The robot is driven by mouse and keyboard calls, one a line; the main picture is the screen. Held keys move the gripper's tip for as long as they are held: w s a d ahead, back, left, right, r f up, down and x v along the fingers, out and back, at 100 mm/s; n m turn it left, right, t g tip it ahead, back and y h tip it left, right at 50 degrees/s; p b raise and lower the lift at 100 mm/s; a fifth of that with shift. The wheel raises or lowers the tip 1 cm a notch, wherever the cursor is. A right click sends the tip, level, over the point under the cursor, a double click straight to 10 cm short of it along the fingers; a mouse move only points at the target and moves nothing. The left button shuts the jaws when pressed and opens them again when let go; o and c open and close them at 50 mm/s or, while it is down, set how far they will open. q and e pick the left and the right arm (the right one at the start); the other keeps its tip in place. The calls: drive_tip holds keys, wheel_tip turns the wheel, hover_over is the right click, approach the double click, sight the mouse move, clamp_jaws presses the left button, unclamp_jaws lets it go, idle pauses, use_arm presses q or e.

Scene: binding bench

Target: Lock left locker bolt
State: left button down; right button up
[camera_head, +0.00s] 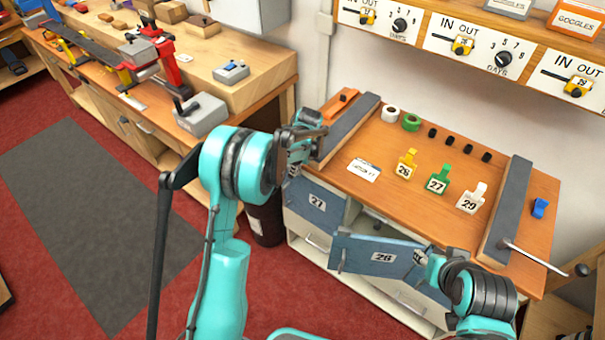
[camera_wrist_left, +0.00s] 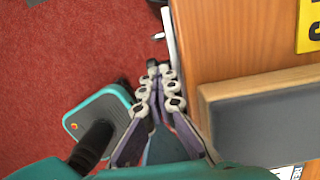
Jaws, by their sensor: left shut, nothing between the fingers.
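The left locker door (camera_head: 318,203), a blue-grey panel marked 27, looks closed at the left end of the bench front. I cannot make out its bolt; my left arm covers the door's upper left. My left gripper (camera_head: 312,133) is at the bench's left corner, above that door. In the left wrist view its fingers (camera_wrist_left: 155,68) are together and empty, beside the wooden bench edge (camera_wrist_left: 205,40). A second door (camera_head: 375,256), seemingly marked 26 or 28, stands swung open. My right gripper (camera_head: 424,262) is at its right end; its fingers are unclear.
Numbered tags, yellow (camera_head: 406,165), green (camera_head: 438,180) and white (camera_head: 472,198), stand on the bench top (camera_head: 350,188). Grey rails (camera_head: 345,130) border it. A pale bar (camera_wrist_left: 168,37) shows past my left fingers. Red floor (camera_head: 250,270) lies open to the left.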

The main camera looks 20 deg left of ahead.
use_arm(q)
drive_tip(key=shift+d, duration=0.15)
use_arm(e)
drive_tip(key=shift+d, duration=0.1)
use_arm(q)
drive_tip(key=d, duration=0.1)
drive_tip(key=s+d+r, duration=0.1)
drive_tip(key=d+r+p, duration=0.1)
drive_tip(key=shift+s+d, duration=0.15)
drive_tip(key=shift+d, duration=0.25)
drive_tip(key=p+v, duration=0.3)
drive_tip(key=v, duration=0.6)
drive_tip(key=shift+r, duration=0.2)
use_arm(e)
drive_tip(key=shift+s+r, duration=0.2)
drive_tip(key=shift+r, duration=0.75)
drive_tip(key=shift+s+r, duration=0.2)
drive_tip(key=shift+r, duration=0.75)
